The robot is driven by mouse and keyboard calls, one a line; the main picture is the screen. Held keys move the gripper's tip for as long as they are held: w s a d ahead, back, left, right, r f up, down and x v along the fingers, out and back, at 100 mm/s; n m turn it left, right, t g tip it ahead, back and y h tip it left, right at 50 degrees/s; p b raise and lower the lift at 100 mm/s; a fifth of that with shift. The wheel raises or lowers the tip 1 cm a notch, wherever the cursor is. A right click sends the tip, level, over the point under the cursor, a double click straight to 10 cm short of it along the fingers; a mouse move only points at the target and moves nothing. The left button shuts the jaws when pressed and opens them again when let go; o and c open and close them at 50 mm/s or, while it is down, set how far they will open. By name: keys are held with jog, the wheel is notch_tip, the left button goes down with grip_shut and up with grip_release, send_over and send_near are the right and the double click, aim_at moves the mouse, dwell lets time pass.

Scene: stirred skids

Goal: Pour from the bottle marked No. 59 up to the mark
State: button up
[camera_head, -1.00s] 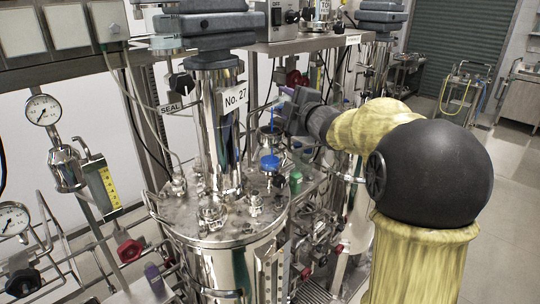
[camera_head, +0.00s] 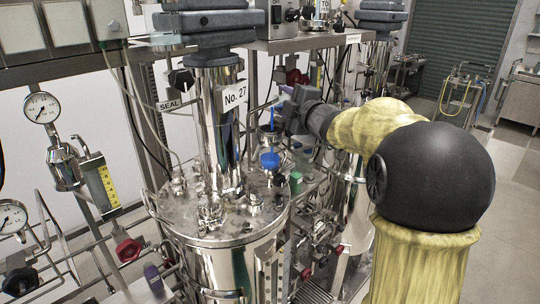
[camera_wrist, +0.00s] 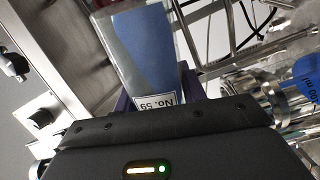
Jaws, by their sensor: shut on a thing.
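The bottle marked No. 59 (camera_wrist: 148,48) is clear with blue contents, and its label reads upside down in the wrist view. My gripper (camera_wrist: 156,92) is shut on it, with a dark purple finger on each side. In the head view my gripper (camera_head: 285,106) is above the steel vessel lid, and the bottle is hard to make out there. A blue round piece (camera_head: 270,160) is below it, with a thin blue upright streak above; I cannot tell if the streak is liquid. A blue piece marked 100 ml (camera_wrist: 304,76) is at the wrist view's right. No fill mark is clear.
A steel vessel (camera_head: 238,262) with a crowded lid and a No. 27 plate (camera_head: 235,96) stands close left of my gripper. Gauges (camera_head: 41,108), pipes and red valve knobs (camera_head: 128,250) crowd the left. Open floor (camera_head: 500,190) lies at right.

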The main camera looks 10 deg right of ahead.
jog(key=shift+a+r+n+b, duration=0.1)
jog(key=shift+n+b, duration=1)
jog(key=shift+b, duration=0.4)
dwell(5.2)
dwell(0.5)
jog(key=shift+r+m+p, duration=0.25)
jog(key=shift+m+p, duration=0.75)
jog(key=shift+p, duration=0.2)
jog(key=shift+f+m+p, duration=0.2)
jog(key=shift+m+p, duration=0.35)
jog(key=shift+m, duration=0.35)
jog(key=shift+f, duration=0.1)
